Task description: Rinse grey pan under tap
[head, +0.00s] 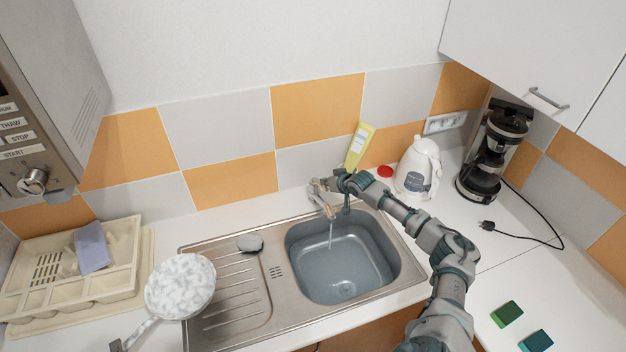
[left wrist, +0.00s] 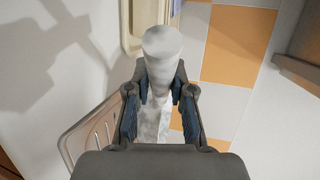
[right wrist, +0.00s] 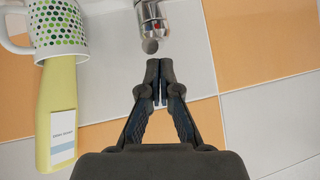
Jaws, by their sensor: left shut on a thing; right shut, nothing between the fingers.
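The grey-white speckled pan (head: 180,287) is over the left end of the sink's drainboard, its handle toward the lower left. My left gripper (left wrist: 163,88) is shut on the pan's handle (left wrist: 161,50); in the head view only a bit of it shows at the bottom left edge. The metal tap (head: 322,196) stands behind the basin, and a thin stream of water falls from it into the grey basin (head: 378,262). My right gripper (head: 346,182) is shut and empty beside the tap. In the right wrist view its fingertips (right wrist: 160,72) are just below the tap's rounded metal end (right wrist: 151,28).
A small grey item (head: 250,242) lies on the ribbed drainboard (head: 225,312). A cream dish rack (head: 120,280) is at left. A yellow bottle (head: 359,146), white jug (head: 418,168) and coffee maker (head: 488,150) stand behind and right. Two sponges (head: 507,314) (head: 536,341) lie at lower right.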

